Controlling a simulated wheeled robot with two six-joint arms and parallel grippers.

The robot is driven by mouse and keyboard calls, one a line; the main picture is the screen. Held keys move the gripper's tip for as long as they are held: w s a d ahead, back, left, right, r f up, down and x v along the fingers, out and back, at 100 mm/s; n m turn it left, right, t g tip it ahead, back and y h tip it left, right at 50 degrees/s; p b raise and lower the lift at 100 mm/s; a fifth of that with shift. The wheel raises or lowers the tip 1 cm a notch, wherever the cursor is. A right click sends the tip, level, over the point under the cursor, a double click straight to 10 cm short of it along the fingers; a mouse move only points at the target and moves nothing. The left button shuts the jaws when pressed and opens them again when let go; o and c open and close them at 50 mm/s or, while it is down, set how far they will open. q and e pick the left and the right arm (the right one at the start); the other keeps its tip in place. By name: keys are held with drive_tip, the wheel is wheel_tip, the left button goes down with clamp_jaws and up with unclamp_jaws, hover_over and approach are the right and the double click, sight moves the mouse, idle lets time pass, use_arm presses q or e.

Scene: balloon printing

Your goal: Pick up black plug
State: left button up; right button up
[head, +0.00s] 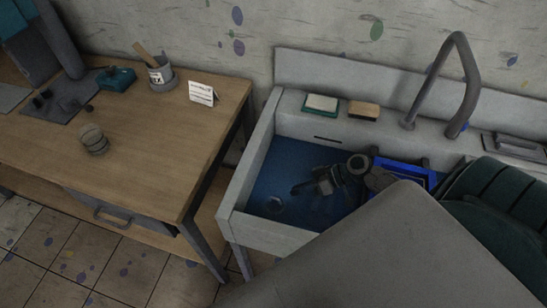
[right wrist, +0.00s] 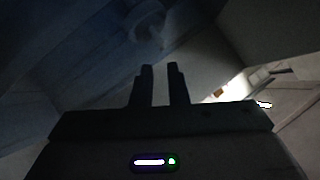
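I cannot pick out the black plug with certainty. A round drain-like ring (head: 275,203) sits on the blue floor of the sink; a faint round shape (right wrist: 150,20) also shows in the dark right wrist view. My right gripper (head: 300,188) is inside the sink, to the right of the ring and apart from it. Its two fingers (right wrist: 160,68) stand a little apart in the right wrist view, with nothing visible between them. Small black pieces (head: 42,98) lie on a dark mat on the wooden table.
The grey sink wall (head: 250,150) surrounds my right gripper. A blue tray (head: 405,165) is in the sink behind it. A curved tap (head: 470,90), a white sponge (head: 322,103) and a brown block (head: 363,110) are at the sink's back. A wooden table (head: 150,150) stands left.

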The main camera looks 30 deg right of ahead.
sight(279, 197)
drive_tip(key=shift+w+a, duration=0.1)
drive_tip(key=shift+a, duration=0.25)
drive_tip(key=shift+w+a+f+p, duration=0.15)
drive_tip(key=shift+a+p, duration=0.1)
drive_tip(key=shift+a, duration=0.1)
drive_tip(key=shift+w+a+f+p, duration=0.1)
drive_tip(key=shift+a+f+p, duration=0.1)
drive_tip(key=shift+a, duration=0.1)
drive_tip(key=shift+w+a+f+p, duration=0.25)
drive_tip(key=shift+a+f+p, duration=0.05)
drive_tip(key=shift+a+p, duration=0.2)
drive_tip(key=p+x, duration=0.1)
drive_tip(key=x, duration=0.2)
drive_tip(key=shift+f+p, duration=0.2)
drive_tip(key=shift+p, duration=0.1)
drive_tip(key=shift+w+a+f, duration=0.1)
drive_tip(key=shift+a+f, duration=0.2)
drive_tip(key=shift+f, duration=0.05)
drive_tip(key=shift+d, duration=0.1)
clamp_jaws()
drive_tip(key=shift+r, duration=0.15)
